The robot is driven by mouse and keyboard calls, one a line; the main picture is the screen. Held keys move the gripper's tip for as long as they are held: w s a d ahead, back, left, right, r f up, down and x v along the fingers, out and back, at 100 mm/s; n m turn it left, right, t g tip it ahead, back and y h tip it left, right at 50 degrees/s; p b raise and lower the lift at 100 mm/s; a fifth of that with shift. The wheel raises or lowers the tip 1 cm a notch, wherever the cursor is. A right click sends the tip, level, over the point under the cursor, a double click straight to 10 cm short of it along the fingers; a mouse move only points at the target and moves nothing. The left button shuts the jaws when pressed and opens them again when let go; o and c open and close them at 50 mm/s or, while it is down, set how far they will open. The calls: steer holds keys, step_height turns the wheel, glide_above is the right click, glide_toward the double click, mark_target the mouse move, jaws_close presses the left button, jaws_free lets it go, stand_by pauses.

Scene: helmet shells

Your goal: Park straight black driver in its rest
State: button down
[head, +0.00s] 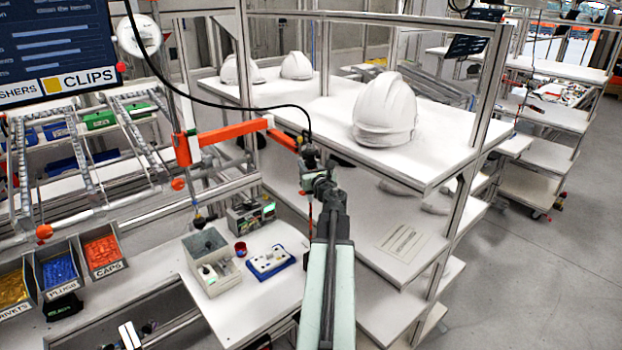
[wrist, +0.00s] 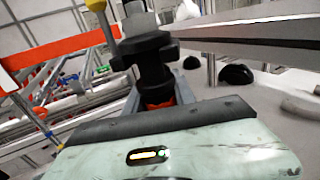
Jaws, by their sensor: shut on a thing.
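The straight black driver (head: 309,153) hangs upright at the end of a black cable, beside the right end of the orange arm. My gripper (head: 320,184) is at the driver and shut on it. In the wrist view the driver's dark, stepped body (wrist: 152,62) stands between my jaws (wrist: 158,95). Its lower part is mostly hidden behind my gripper. I cannot tell for certain which fixture is the driver's rest. A grey open box (head: 212,262) with small parts stands on the white bench below, left of my arm.
An orange jointed arm (head: 235,132) reaches across left of my gripper. A white shelf rack with a helmet shell (head: 385,112) stands close on the right, with metal posts. A blue-edged tray (head: 270,262) and bins (head: 101,252) lie on the bench. Open floor (head: 540,270) is at right.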

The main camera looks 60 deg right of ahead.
steer(key=shift+c, duration=1)
jaws_free()
steer(key=shift+a, duration=0.1)
